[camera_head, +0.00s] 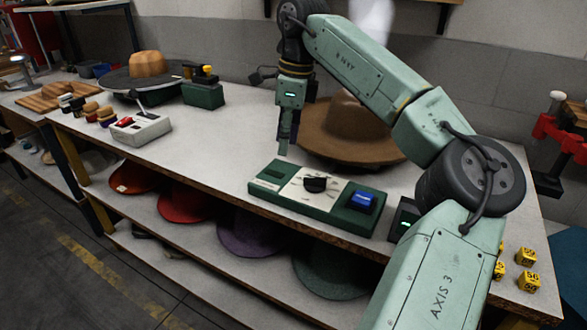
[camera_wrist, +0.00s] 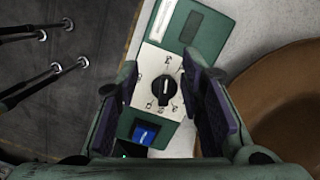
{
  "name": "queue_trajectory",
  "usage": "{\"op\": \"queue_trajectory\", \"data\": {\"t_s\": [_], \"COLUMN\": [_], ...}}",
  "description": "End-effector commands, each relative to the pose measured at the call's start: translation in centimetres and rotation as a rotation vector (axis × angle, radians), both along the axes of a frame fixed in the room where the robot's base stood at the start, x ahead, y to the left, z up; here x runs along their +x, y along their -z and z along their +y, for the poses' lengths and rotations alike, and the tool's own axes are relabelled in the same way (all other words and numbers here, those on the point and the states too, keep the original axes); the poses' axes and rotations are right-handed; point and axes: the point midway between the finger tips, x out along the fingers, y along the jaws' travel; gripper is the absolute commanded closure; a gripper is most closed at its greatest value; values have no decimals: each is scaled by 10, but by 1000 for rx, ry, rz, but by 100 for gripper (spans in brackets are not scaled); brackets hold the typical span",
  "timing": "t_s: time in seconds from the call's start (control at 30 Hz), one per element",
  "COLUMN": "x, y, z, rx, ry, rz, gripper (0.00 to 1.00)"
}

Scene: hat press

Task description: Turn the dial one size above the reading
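The dial (camera_head: 315,184) is a black knob on a white plate with marks around it, set in a green panel (camera_head: 345,217). In the wrist view the dial (camera_wrist: 166,88) sits between my fingers, below them. The marks are too small to read surely. My gripper (camera_head: 287,148) is open and empty, pointing down above the panel's back left; its fingers also show in the wrist view (camera_wrist: 162,74). A blue button (camera_head: 362,201) is right of the dial. A dark box with a green display (camera_head: 404,224) is partly hidden by my arm; its reading is illegible.
A brown hat (camera_head: 345,125) stands close behind the panel. A grey switch box (camera_head: 141,130) and stamps are to the left. Yellow cubes (camera_head: 528,281) lie at the front right. The bench (camera_head: 215,160) left of the panel is clear.

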Motion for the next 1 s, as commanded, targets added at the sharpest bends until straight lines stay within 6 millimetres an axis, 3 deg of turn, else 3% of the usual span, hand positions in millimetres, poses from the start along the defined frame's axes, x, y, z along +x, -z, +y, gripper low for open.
{"op": "queue_trajectory", "data": {"t_s": [0.03,0.1,0.2,0.37,0.8,1.0], "x": [-2,-6,-9,-10,-10,-10], "y": [-7,-12,-14,1,77,92], "z": [-29,-55,-73,-76,-75,-74], "rx": [-51,-99,-135,-139,-135,-136], "ry": [44,84,111,112,113,112], "rz": [7,21,33,38,35,33], "gripper": [65,65,65,65,65,65]}}
